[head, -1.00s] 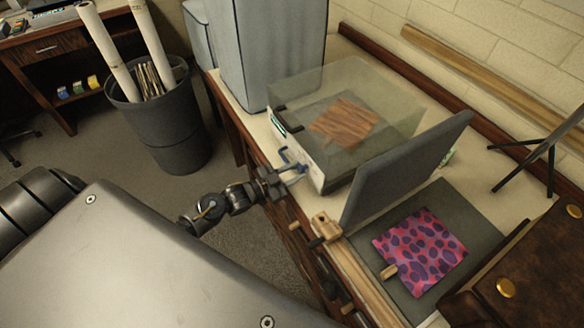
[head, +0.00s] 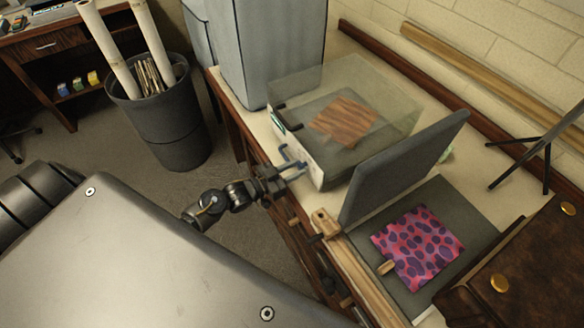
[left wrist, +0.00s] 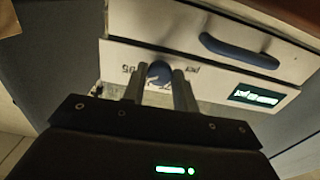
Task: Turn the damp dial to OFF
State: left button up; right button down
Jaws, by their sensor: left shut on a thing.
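The damp dial is a round blue knob (left wrist: 160,73) on the white front of a box with a clear cover (head: 322,178). In the left wrist view, my left gripper (left wrist: 157,84) has its two grey fingers on either side of the knob, shut on it. Small printed marks lie beside the knob, upside down in this view; the dial's setting cannot be read. In the head view, my left gripper (head: 293,166) reaches the box front from the left, and the dial is hard to make out there. My right gripper is not in view.
A blue handle (left wrist: 238,50) and a lit display (left wrist: 253,97) are on the box front near the dial. A grey raised panel (head: 400,165) stands to the right, beside a pink and purple patterned sheet (head: 418,248). A grey cabinet (head: 265,45) stands behind.

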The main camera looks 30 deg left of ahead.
pick_arm(q)
jog(key=shift+w+a+r, duration=0.1)
jog(key=shift+w+r, duration=0.1)
jog(key=shift+r, duration=0.1)
jog(key=o, duration=0.9)
jog(key=shift+o, duration=0.3)
jog(key=shift+f, duration=0.15)
jog(key=shift+s, duration=0.1)
jog(key=shift+s+a+f, duration=0.15)
jog(key=shift+s+a, duration=0.05)
jog(key=shift+s, duration=0.2)
jog(key=b+v, duration=0.2)
jog(key=v, duration=0.8)
jog(key=shift+b, duration=0.4)
jog(key=shift+w, duration=0.1)
